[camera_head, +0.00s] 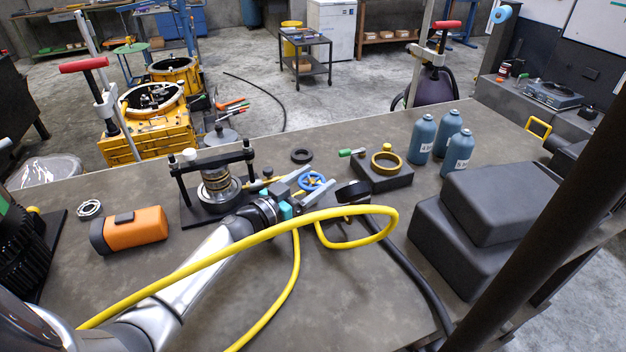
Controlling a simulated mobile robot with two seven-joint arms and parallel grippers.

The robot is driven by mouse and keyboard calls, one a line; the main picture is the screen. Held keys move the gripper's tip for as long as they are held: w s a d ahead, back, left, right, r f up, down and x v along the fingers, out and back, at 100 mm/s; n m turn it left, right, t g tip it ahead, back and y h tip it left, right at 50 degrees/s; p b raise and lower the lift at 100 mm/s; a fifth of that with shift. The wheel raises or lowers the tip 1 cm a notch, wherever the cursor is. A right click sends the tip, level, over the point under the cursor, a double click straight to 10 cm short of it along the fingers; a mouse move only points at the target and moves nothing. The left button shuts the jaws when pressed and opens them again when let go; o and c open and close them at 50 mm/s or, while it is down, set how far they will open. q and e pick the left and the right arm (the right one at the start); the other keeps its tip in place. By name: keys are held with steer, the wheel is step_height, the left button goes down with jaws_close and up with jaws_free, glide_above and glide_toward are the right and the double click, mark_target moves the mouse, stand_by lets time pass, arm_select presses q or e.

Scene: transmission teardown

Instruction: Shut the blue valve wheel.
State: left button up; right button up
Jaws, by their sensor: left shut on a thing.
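My left gripper (309,182) reaches in from the lower left. Its two grey fingers lie on either side of the wheel and are shut on it. The fingers cover part of the rim, so I cannot tell how far the wheel is turned. My right gripper is not in view.
A yellow hose (292,215) loops over my left arm. A black press fixture (205,212) stands left of the wheel. A block with a brass ring (385,165), blue bottles (421,140) and dark cases (470,240) lie right. An orange device (135,229) lies left.

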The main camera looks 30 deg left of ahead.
arm_select(q)
steer(key=shift+h, duration=0.3)
steer(key=m+g+h+b, duration=0.1)
steer(key=m+h, duration=0.1)
steer(key=h, duration=0.1)
steer(key=shift+a+f+m+g+b, duration=0.1)
steer(key=shift+f+m+g+b, duration=0.05)
steer(key=shift+m+g+b, duration=0.2)
steer(key=m+g+h+b, duration=0.3)
steer(key=h+b, duration=0.1)
steer(key=b, duration=0.1)
steer(key=shift+m+g+h, duration=0.35)
steer(key=shift+h, duration=0.05)
steer(key=shift+s+d+m+g+h+b, duration=0.15)
steer(key=shift+m+g+h+b, duration=0.4)
steer(key=shift+b, duration=0.65)
steer(key=shift+d, duration=0.1)
steer(key=o, duration=1.2)
steer(key=shift+v, duration=3.75)
